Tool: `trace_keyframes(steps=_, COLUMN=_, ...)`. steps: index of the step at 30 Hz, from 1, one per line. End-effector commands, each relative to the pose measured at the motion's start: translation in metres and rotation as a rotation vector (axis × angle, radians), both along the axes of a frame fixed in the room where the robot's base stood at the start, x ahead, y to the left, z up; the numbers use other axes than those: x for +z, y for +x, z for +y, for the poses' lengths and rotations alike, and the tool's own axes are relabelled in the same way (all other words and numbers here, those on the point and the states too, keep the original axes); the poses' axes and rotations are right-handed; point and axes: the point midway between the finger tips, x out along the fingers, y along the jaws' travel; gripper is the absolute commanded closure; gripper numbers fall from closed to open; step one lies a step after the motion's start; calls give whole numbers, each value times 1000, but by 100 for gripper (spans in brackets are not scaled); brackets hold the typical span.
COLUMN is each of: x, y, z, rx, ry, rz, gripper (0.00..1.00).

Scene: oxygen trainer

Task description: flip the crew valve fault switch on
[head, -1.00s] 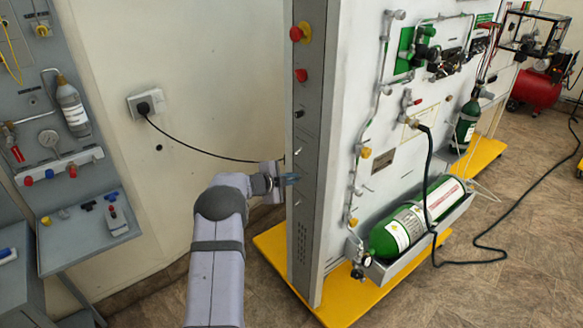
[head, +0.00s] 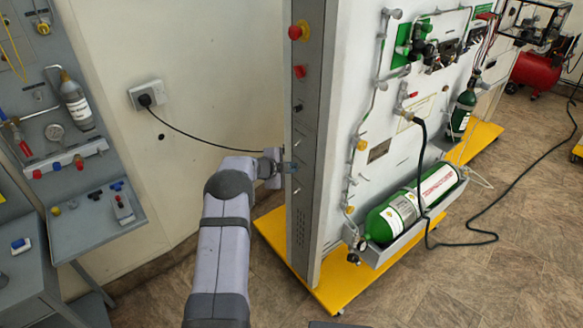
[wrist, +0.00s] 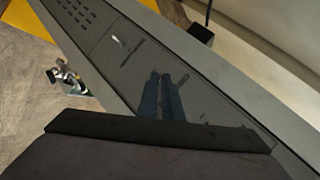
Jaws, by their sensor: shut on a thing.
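The grey upright switch panel (head: 300,240) is the narrow end face of the white trainer board. My gripper (head: 290,168) is at its middle height, with fingertips at the panel face. In the wrist view, the two dark blue fingers of my gripper (wrist: 168,80) are close together against the panel. They are shut on a small switch, apparently the crew valve fault switch, whose lever they hide. Its on or off position cannot be seen, and the labels are too small to read. Another small toggle (wrist: 116,40) stands clear of the fingers in the wrist view.
Red buttons (head: 297,32) and a black knob (head: 297,108) sit higher on the panel. A green cylinder (head: 400,215) lies on the board's right side, above the yellow base (head: 350,280). A wall socket (head: 147,95) with a black cable is behind, left.

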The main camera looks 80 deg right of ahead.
Motion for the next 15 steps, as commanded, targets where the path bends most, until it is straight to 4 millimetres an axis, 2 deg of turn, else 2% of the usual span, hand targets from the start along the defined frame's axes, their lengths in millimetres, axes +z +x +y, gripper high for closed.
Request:
trace_keyframes(steps=1, x=0, y=0, z=0, rx=1, ry=0, rz=-1, gripper=100)
trace_keyframes(steps=3, x=0, y=0, z=0, rx=0, ry=0, rz=0, gripper=78)
trace_keyframes(steps=4, x=0, y=0, z=0, rx=0, ry=0, rz=0, gripper=76)
trace_keyframes(steps=15, x=1, y=1, z=1, rx=1, ry=0, rz=1, gripper=76)
